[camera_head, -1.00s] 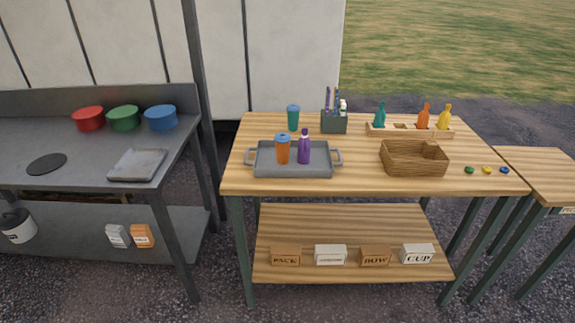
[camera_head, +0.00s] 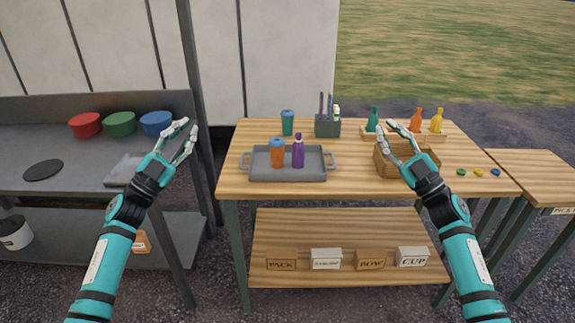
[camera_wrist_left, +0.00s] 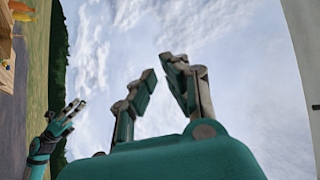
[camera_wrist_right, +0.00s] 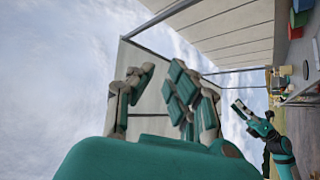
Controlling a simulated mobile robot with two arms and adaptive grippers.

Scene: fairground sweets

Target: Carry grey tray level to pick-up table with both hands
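The grey tray (camera_head: 288,178) lies flat on the wooden table in the head view, with a loop handle at each end. An orange cup with a blue lid (camera_head: 278,155) and a purple bottle (camera_head: 298,153) stand upright in it. My left gripper (camera_head: 184,133) is raised, open and empty, to the left of the tray. My right gripper (camera_head: 397,137) is open and empty, to the right of the tray, in front of the wicker basket in the picture. Both are apart from the tray. A side table (camera_head: 540,172), possibly the pick-up table, is at the right edge.
A teal cup (camera_head: 288,122) and a pen holder (camera_head: 327,126) stand behind the tray. The basket (camera_head: 390,164), a bottle rack (camera_head: 444,137) and small coloured discs (camera_head: 479,173) are to its right. A dark post (camera_head: 192,70) rises left of the table. The table front is clear.

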